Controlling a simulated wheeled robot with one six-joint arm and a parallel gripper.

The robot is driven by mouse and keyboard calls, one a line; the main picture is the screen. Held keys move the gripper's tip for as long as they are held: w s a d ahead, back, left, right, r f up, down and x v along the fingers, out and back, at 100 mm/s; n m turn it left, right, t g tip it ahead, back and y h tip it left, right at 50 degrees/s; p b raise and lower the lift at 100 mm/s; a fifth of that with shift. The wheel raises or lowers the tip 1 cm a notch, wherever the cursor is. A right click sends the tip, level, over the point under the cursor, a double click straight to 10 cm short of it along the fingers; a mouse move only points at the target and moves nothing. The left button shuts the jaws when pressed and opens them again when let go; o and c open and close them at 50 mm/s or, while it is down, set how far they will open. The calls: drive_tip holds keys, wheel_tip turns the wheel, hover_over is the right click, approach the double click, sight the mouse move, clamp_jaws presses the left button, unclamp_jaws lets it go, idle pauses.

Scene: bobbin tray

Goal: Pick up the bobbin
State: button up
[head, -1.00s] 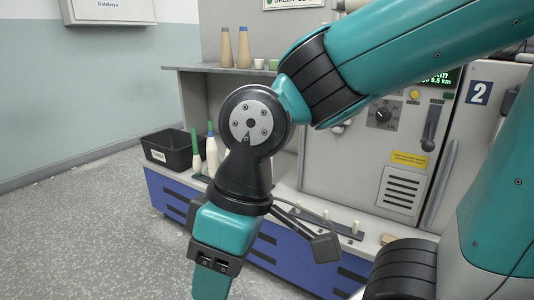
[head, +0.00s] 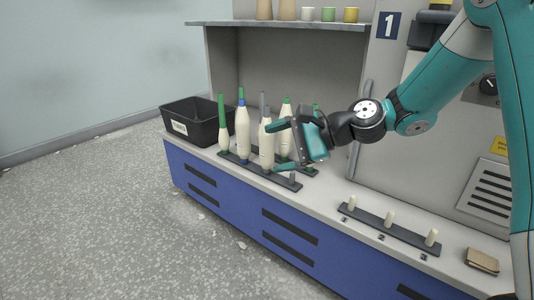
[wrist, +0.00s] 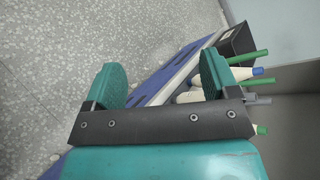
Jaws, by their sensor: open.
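Several pale bobbins with coloured tops stand upright in two rows on dark peg strips on the counter in the head view. They include a green-topped bobbin (head: 223,128), a blue-topped bobbin (head: 243,128), a grey-topped bobbin (head: 266,148) and another green-topped bobbin (head: 286,118). My gripper (head: 274,147) is open beside the grey-topped bobbin, its fingers pointing left and partly covering the bobbins behind. In the wrist view the space between the fingers (wrist: 160,62) is empty. Bobbin tops show right of the right finger, including a blue-topped bobbin (wrist: 243,72); that finger hides parts of them.
A black bin (head: 190,122) stands at the counter's left end. A strip with three short pegs (head: 388,224) and a brown block (head: 482,260) lie to the right. A shelf (head: 290,24) with cones and cups hangs above.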

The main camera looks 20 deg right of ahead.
drive_tip(key=w+d+f+m+t+b, duration=0.2)
drive_tip(key=w+d+f+m+t, duration=0.4)
drive_tip(key=d+m, duration=0.25)
drive_tip(key=m+t+p, duration=0.2)
drive_tip(key=m+p, duration=0.5)
drive_tip(key=p, duration=0.2)
approach(273, 135)
drive_tip(key=b+x, duration=0.2)
drive_tip(key=x, duration=0.2)
drive_tip(key=b+x, duration=0.2)
drive_tip(key=x, duration=0.1)
drive_tip(key=b+x, duration=0.2)
drive_tip(key=x, duration=0.2)
drive_tip(key=shift+w+a+f, duration=0.15)
drive_tip(key=shift+w+f, duration=0.1)
drive_tip(key=shift+f, duration=0.05)
drive_tip(key=shift+w+a+r, duration=0.15)
drive_tip(key=shift+w+a, duration=0.1)
drive_tip(key=shift+w, duration=0.2)
drive_tip(key=c, duration=1.1)
drive_tip(key=shift+o, duration=0.2)
